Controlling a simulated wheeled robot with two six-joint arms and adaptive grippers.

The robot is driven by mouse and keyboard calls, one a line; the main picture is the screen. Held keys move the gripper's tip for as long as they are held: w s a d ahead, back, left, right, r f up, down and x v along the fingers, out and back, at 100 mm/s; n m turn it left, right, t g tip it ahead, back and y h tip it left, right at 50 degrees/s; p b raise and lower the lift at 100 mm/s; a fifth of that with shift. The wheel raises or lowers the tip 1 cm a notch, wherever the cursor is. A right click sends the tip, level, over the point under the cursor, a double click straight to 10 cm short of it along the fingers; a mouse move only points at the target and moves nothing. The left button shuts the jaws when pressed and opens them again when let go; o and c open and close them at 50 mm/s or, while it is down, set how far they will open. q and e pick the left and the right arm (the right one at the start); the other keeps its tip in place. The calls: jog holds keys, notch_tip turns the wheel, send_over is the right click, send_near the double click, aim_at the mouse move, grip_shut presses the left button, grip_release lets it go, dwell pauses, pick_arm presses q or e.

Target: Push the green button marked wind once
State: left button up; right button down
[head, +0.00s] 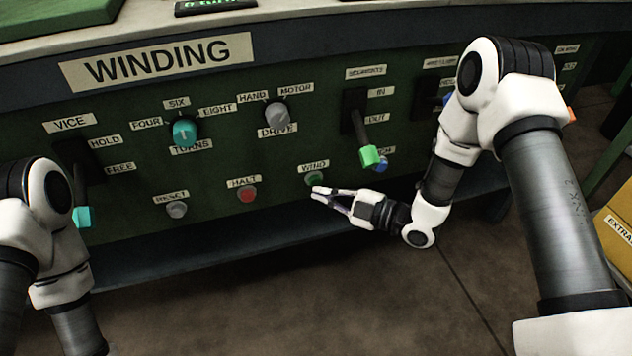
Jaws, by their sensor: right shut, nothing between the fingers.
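The green button (314,180) marked WIND sits low on the dark green panel, under its label (314,166). My right gripper (318,191) is shut and empty, its fingertips just below the button in the picture. I cannot tell whether the tips touch the button or are a little short of it. My left arm comes in at the left edge, and its gripper is not visible.
The red HALT button (246,194) and grey RESET button (176,209) are left of WIND. A green-tipped lever (369,155) sticks out above right. A teal knob (184,132) and grey knob (276,115) are higher up. A yellow box (614,232) stands far right.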

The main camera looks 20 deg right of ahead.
jog(key=shift+w, duration=0.15)
dwell(0.3)
jog(key=shift+w, duration=0.3)
